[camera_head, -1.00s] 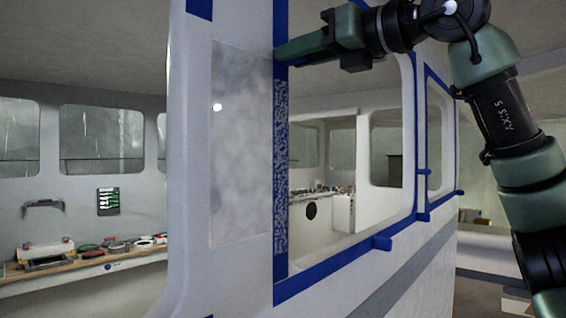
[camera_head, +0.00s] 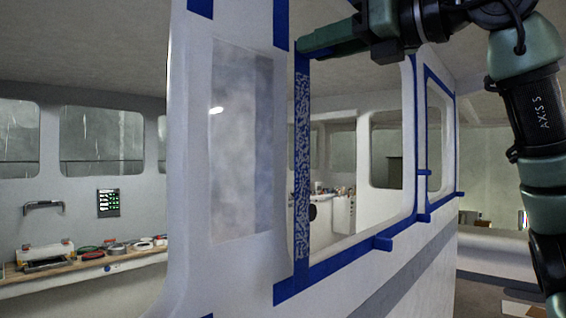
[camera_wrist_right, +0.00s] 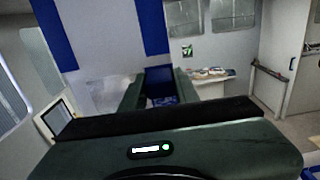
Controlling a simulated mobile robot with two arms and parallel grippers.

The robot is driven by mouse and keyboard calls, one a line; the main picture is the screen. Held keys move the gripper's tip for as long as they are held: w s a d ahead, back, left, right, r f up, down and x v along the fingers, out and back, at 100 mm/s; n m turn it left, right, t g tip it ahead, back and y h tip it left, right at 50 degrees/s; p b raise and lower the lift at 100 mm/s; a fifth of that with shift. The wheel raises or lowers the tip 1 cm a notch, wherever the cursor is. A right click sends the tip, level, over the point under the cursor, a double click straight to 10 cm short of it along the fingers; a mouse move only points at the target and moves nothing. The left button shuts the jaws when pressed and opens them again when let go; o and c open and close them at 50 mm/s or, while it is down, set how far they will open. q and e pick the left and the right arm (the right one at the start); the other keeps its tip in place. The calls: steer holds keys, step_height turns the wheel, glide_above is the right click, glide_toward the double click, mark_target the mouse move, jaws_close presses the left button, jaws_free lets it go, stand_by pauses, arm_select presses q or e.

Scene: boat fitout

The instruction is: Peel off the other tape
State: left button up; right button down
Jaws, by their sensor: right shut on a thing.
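My right gripper (camera_head: 301,50) is shut on the top end of a long blue tape strip (camera_head: 302,170) with a mottled pale pattern. The strip hangs straight down in front of the window opening, clear of the white cabin wall (camera_head: 190,200) along most of its length. Its lower end meets the blue tape along the window's bottom edge (camera_head: 345,262); I cannot tell if it still sticks there. In the right wrist view, the gripper fingers (camera_wrist_right: 160,86) have blue tape between them. My left gripper is not in view.
More blue tape stays on the wall above (camera_head: 281,22) and around the smaller window (camera_head: 427,150). A workbench (camera_head: 100,262) with tools stands at the left. A grey patch (camera_head: 240,150) lies left of the strip.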

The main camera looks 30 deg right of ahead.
steer(key=v, duration=0.6)
steer(key=shift+s+d, duration=0.15)
steer(key=shift+s, duration=0.15)
steer(key=shift+w, duration=0.15)
